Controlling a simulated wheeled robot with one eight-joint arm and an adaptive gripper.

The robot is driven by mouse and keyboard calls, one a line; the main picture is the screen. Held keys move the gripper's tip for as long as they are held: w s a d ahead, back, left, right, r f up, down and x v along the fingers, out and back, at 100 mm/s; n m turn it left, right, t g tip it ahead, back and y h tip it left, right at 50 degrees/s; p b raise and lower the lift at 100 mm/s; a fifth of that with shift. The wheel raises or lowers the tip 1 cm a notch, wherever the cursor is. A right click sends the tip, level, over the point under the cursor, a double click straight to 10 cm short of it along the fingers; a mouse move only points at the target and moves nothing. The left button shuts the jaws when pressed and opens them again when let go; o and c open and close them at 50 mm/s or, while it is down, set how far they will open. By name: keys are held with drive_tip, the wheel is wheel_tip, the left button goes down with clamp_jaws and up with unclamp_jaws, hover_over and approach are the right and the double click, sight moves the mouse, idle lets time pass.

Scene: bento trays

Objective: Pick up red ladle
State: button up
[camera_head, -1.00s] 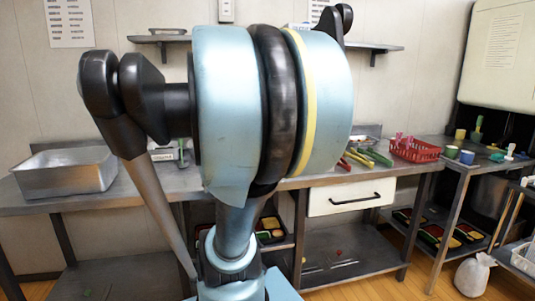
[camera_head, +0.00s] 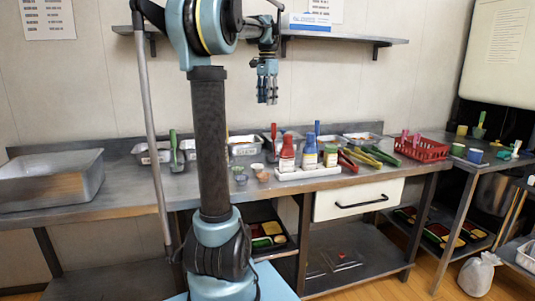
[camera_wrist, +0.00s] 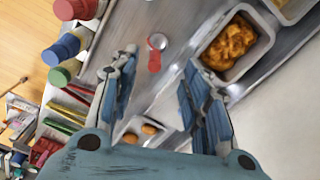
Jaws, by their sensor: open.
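The red ladle (camera_wrist: 154,61) shows in the wrist view between my fingertips, with its red handle and a round metal end. In the head view a red upright handle (camera_head: 273,131) stands behind the bottles, and its lower part is hidden. My gripper (camera_head: 267,98) hangs in the air above the counter, pointing down, open and empty. In the wrist view my gripper (camera_wrist: 159,62) has its fingers spread on both sides of the ladle, apart from it.
Squeeze bottles (camera_head: 309,155) stand in a white holder at the counter's front. A food tray (camera_wrist: 231,48) lies right of the ladle in the wrist view. Tongs (camera_head: 372,156) and a red basket (camera_head: 421,149) are to the right. A wall shelf (camera_head: 355,40) is above.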

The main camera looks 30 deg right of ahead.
drive_tip(key=d+m, duration=0.1)
drive_tip(key=d, duration=0.3)
hover_over(274, 137)
drive_tip(key=w, duration=0.2)
drive_tip(key=f, duration=1)
drive_tip(key=shift+s+d+f, duration=0.15)
drive_tip(key=shift+d+f, duration=0.1)
drive_tip(key=shift+d, duration=0.15)
drive_tip(key=shift+s+a+f, duration=0.1)
drive_tip(key=shift+s+f, duration=0.05)
drive_tip(key=shift+f, duration=1.35)
drive_tip(key=shift+s+a+f, duration=0.1)
drive_tip(key=shift+f, duration=1.35)
drive_tip(key=shift+c, duration=0.6)
clamp_jaws()
